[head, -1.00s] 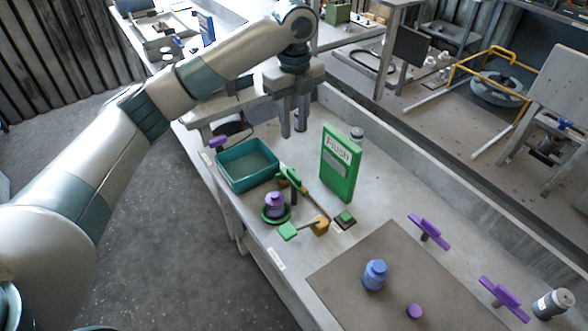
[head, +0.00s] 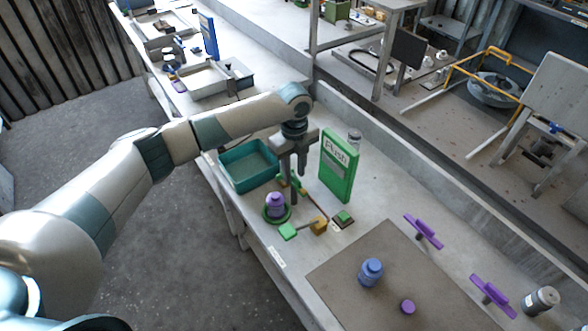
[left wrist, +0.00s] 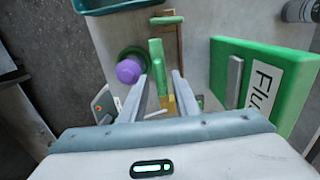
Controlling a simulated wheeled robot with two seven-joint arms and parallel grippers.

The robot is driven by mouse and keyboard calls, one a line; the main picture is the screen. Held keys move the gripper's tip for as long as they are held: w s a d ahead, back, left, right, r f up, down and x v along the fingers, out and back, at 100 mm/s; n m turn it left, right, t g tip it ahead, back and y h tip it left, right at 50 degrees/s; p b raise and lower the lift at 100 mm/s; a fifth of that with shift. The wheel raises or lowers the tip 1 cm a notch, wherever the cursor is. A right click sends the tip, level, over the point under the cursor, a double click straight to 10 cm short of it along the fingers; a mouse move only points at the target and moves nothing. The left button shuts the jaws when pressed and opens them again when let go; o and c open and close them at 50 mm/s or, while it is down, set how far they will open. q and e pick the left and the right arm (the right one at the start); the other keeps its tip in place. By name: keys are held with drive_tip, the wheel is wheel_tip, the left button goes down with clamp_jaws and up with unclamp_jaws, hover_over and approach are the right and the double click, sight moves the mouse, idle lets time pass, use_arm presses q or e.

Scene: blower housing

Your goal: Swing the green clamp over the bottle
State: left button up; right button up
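The purple bottle (head: 275,203) stands upright in a round green holder (head: 266,218) on the bench. It also shows in the left wrist view (left wrist: 129,71). The green clamp (head: 281,181) is beside the bottle, partly hidden by my gripper. In the left wrist view a green bar of the clamp (left wrist: 156,55) lies to the right of the bottle, not over it. My left gripper (head: 291,194) points down just right of the bottle. Its fingers are apart, and the wrist view shows the green bar reaching toward the gap between them (left wrist: 160,88). I cannot tell whether they touch it. My right gripper is not in view.
A green panel (head: 340,165) stands close right of the gripper. A teal bin (head: 249,180) is behind the bottle. A green pad (head: 288,231) and a yellow block (head: 319,226) lie in front. A blue bottle (head: 370,272) stands on the grey mat (head: 345,287).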

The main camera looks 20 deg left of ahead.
use_arm(q)
drive_tip(key=shift+f, duration=0.4)
clamp_jaws()
